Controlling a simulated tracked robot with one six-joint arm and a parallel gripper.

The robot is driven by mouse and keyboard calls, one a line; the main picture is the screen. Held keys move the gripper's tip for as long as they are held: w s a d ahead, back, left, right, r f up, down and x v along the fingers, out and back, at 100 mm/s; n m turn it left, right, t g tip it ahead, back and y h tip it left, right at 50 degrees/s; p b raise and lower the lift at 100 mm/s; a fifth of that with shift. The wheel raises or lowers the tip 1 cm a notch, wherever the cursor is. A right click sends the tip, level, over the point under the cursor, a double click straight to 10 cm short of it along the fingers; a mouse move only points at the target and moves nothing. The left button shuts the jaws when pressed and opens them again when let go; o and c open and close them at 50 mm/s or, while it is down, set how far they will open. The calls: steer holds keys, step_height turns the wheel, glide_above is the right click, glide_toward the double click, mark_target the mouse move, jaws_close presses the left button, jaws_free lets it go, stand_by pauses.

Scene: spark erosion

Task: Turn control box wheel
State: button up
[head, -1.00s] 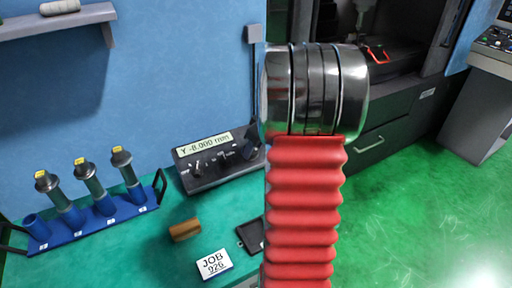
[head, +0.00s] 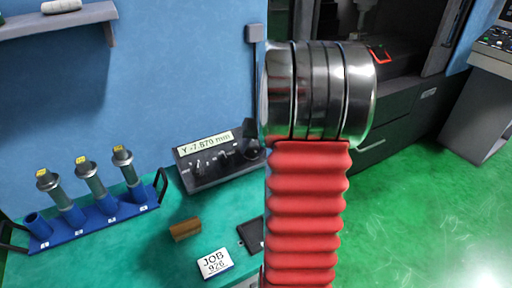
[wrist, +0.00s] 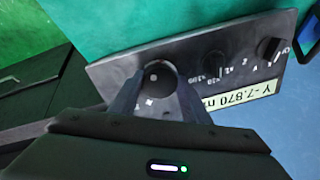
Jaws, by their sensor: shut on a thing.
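The control box (head: 205,171) is a dark panel on the green bench, with small knobs and a display (head: 206,143) that reads Y -7.870 mm. In the wrist view the box (wrist: 180,62) lies upside down, its display (wrist: 243,97) partly cut off. The round dark wheel (wrist: 157,76) sits between the two fingers of my gripper (wrist: 158,92), which is shut on it.
A blue rack (head: 95,228) with several tool holders stands at left. A brown block (head: 185,230), a JOB 926 card (head: 214,263) and a dark tablet-like item (head: 250,234) lie in front of the box. Green floor is open at right.

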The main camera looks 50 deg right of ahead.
steer(key=m, duration=0.6)
steer(key=shift+m+h, duration=0.3)
steer(key=shift+h, duration=0.1)
steer(key=m, duration=0.4)
steer(key=shift+m, duration=0.7)
steer(key=shift+s+f, duration=0.1)
steer(key=shift+f, duration=0.05)
steer(key=o, duration=1)
steer(key=shift+a, duration=0.1)
steer(key=shift+o, duration=0.2)
steer(key=shift+r, duration=0.2)
